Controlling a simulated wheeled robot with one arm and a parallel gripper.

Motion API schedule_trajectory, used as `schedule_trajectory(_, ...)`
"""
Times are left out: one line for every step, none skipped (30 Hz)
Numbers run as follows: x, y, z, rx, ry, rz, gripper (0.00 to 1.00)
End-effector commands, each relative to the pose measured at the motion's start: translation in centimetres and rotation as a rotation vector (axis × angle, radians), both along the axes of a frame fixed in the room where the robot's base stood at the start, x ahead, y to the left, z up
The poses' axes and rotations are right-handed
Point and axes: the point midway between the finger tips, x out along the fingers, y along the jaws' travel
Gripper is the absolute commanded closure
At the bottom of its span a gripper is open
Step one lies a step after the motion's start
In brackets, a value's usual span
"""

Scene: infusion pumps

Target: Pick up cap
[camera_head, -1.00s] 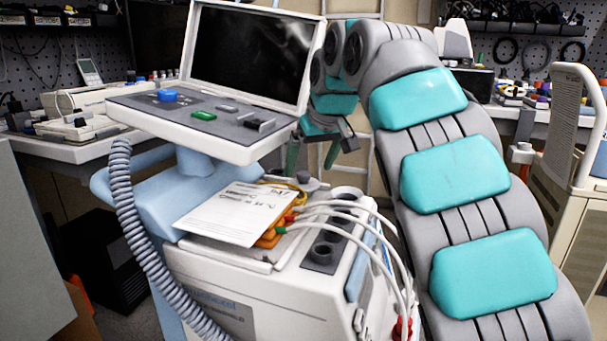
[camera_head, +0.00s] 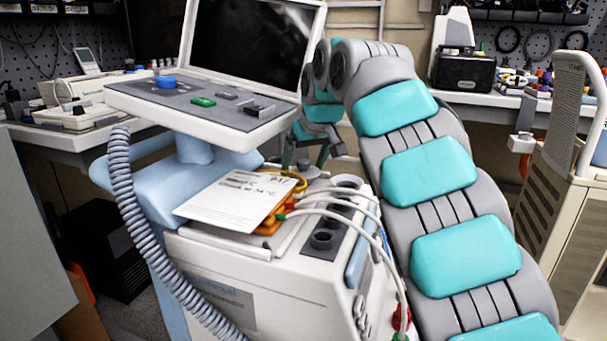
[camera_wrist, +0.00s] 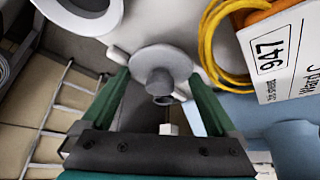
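The cap is a grey round disc with a knob on top. In the wrist view the cap (camera_wrist: 160,62) lies straight ahead, framed between my two green fingers. In the head view the cap (camera_head: 304,171) is small at the back of the white pump cart's top, partly hidden. My gripper (camera_head: 305,161) is open just above it, one finger on each side. In the wrist view my gripper (camera_wrist: 160,88) shows a gap on both sides of the knob; nothing is held. I cannot tell whether the fingers touch the disc.
A white paper (camera_head: 237,199), a yellow cable loop (camera_wrist: 222,45) and white hoses (camera_head: 345,211) lie close by on the cart top. Dark round sockets (camera_head: 322,239) are in front. The monitor console (camera_head: 200,108) stands left of my gripper.

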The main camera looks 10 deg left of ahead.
Motion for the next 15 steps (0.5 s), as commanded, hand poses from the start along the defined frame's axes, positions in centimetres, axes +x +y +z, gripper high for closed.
schedule_trajectory(0.0, 0.0, 0.01, 0.0, 0.0, 0.0, 0.28)
schedule_trajectory(0.0, 0.01, 0.01, 0.0, 0.0, 0.0, 0.31)
schedule_trajectory(0.0, 0.0, 0.03, 0.0, 0.0, 0.0, 0.36)
schedule_trajectory(0.0, 0.0, 0.03, 0.0, 0.0, 0.0, 0.39)
schedule_trajectory(0.0, 0.0, 0.03, 0.0, 0.0, 0.0, 0.43)
schedule_trajectory(0.0, 0.0, 0.03, 0.0, 0.0, 0.0, 0.47)
schedule_trajectory(0.0, 0.0, 0.03, 0.0, 0.0, 0.0, 0.51)
schedule_trajectory(0.0, 0.0, 0.03, 0.0, 0.0, 0.0, 0.54)
schedule_trajectory(-0.01, -0.01, 0.04, 0.001, -0.001, 0.0, 0.58)
schedule_trajectory(-0.01, -0.01, 0.04, 0.001, -0.001, 0.0, 0.62)
schedule_trajectory(-0.01, -0.01, 0.04, 0.001, -0.001, 0.0, 0.65)
schedule_trajectory(-0.01, -0.01, 0.04, 0.001, -0.001, 0.0, 0.7)
schedule_trajectory(-0.01, -0.01, 0.04, 0.001, -0.001, 0.0, 0.73)
schedule_trajectory(-0.01, -0.01, 0.04, 0.001, -0.001, 0.0, 0.77)
schedule_trajectory(0.0, 0.0, 0.04, 0.001, -0.001, 0.0, 0.81)
